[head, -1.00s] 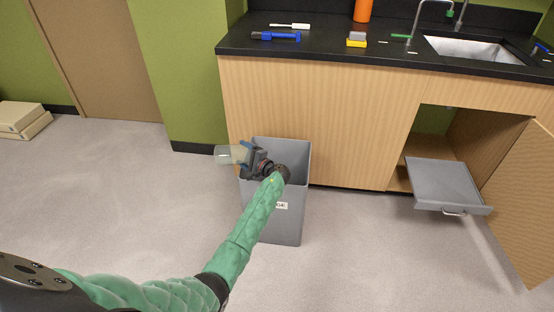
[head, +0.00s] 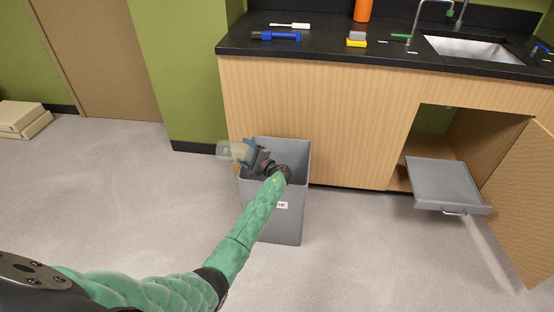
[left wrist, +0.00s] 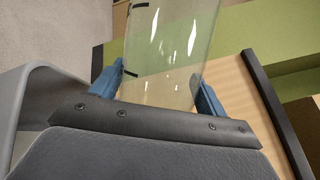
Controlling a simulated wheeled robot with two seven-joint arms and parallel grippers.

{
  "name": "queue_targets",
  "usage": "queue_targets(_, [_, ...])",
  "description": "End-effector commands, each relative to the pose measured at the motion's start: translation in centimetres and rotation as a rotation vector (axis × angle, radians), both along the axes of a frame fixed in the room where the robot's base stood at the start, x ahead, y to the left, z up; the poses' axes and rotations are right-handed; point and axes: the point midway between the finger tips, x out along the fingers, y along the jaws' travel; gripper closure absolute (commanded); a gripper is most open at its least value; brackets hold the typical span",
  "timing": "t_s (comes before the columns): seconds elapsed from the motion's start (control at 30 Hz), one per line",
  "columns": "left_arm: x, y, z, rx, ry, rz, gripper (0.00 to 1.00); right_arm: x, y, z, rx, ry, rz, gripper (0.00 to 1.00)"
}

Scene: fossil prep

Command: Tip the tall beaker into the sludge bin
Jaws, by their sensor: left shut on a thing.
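The tall beaker is clear glass with a faint yellowish tint. In the head view the beaker (head: 229,151) lies nearly sideways over the left rim of the grey sludge bin (head: 302,165), its far end pointing left, past the bin. My left gripper (head: 247,152) is above the bin's opening and shut on the beaker. In the left wrist view the beaker (left wrist: 170,50) stands between the blue fingers of my left gripper (left wrist: 163,88), with dark marks on its wall. The bin's rim (left wrist: 40,80) shows at the left there. Any contents are unclear. My right gripper is not in view.
The wooden cabinet (head: 320,120) stands right behind the bin. Its black counter (head: 335,55) holds several tools and a sink (head: 470,50). A grey drawer (head: 445,180) and an open door (head: 525,200) stick out at right. The floor (head: 120,190) left of the bin is clear.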

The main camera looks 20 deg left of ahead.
Motion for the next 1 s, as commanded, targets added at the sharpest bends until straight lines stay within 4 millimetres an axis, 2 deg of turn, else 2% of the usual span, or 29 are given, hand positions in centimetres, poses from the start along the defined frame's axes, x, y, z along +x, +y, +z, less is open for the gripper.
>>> queue_targets(0.4, [0.61,-0.58,0.27,0.092,0.098,-0.001,0.94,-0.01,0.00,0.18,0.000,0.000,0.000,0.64])
queue_targets(1.0, [0.60,-0.56,0.24,0.094,0.101,0.000,0.94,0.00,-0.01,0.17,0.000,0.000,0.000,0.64])
